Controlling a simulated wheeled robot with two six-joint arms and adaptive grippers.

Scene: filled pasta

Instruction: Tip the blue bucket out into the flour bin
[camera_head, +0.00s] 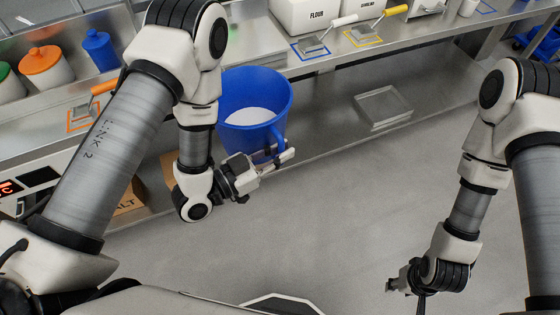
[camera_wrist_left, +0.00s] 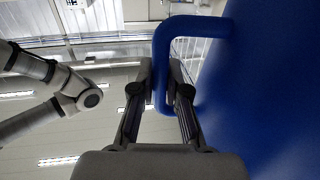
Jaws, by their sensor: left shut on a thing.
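The blue bucket (camera_head: 240,141) hangs in front of the counter with a white content (camera_head: 250,117) inside, its open top facing up. My left gripper (camera_head: 275,159) is shut on the bucket's handle, at its right side. In the left wrist view, the blue handle (camera_wrist_left: 183,23) runs between the fingers of my left gripper (camera_wrist_left: 160,92), and the bucket wall (camera_wrist_left: 270,90) fills the right side. The white flour bin (camera_head: 300,18), labelled FLOUR, stands on the counter behind and above the bucket; its top is cut off. My right gripper (camera_head: 397,286) is low at the right, away from the bucket; its fingers are too small to read.
Metal scoops with white (camera_head: 343,20) and yellow (camera_head: 396,10) handles lie in front of the bins. Orange (camera_head: 42,60) and blue (camera_head: 98,45) lidded containers stand at the left. The floor is clear.

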